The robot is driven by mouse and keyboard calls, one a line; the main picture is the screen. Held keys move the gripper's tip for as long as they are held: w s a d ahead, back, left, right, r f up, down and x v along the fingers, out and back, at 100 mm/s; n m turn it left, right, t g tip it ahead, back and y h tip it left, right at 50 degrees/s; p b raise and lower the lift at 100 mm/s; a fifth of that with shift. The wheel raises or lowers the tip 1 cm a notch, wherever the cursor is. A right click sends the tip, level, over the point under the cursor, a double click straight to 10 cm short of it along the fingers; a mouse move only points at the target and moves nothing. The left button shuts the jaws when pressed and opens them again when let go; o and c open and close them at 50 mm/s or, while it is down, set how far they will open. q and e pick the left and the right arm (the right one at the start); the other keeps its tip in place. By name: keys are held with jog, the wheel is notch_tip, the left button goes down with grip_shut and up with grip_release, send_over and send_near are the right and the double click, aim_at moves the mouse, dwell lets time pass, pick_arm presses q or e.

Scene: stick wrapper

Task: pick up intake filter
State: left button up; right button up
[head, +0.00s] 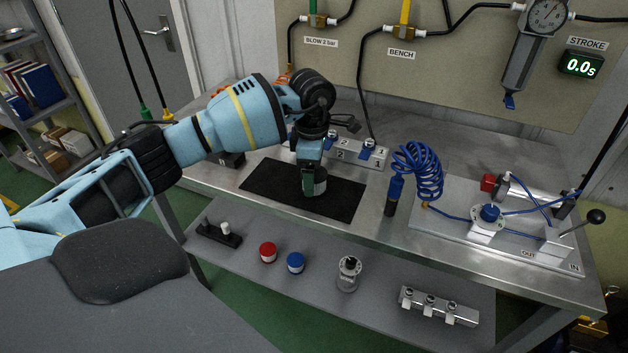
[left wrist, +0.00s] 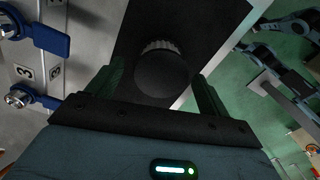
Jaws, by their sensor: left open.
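A small cylinder with a dark round top and a pale ribbed side, which I take to be the intake filter (head: 321,184), stands on the black mat (head: 262,181). In the left wrist view the filter (left wrist: 163,74) sits between the two fingers, nearer the left one, with a gap to the right one. My left gripper (head: 312,188) is open and points down over it in the head view, hiding part of it. The fingers (left wrist: 161,88) also show in the left wrist view. My right gripper is not in view.
A block with blue-handled valves (head: 345,152) stands behind the mat. A coiled blue hose (head: 418,172) and a plate with fittings (head: 450,197) are to the right. The lower shelf (head: 335,305) holds a red cap (head: 268,252), a blue cap (head: 295,262) and other parts.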

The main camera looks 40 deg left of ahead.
pick_arm(q)
jog(key=c, duration=1.1)
jog(key=shift+r, duration=0.1)
jog(key=shift+r, duration=0.55)
notch_tip(320, 180, up, 2)
jog(key=shift+r, duration=0.15)
jog(key=s, duration=0.5)
jog(key=s+d+r, duration=0.1)
jog(key=s, duration=0.4)
jog(key=s+b, duration=0.1)
jog(key=s, duration=0.5)
jog(key=shift+d+r, duration=0.15)
jog(key=shift+d, duration=0.15)
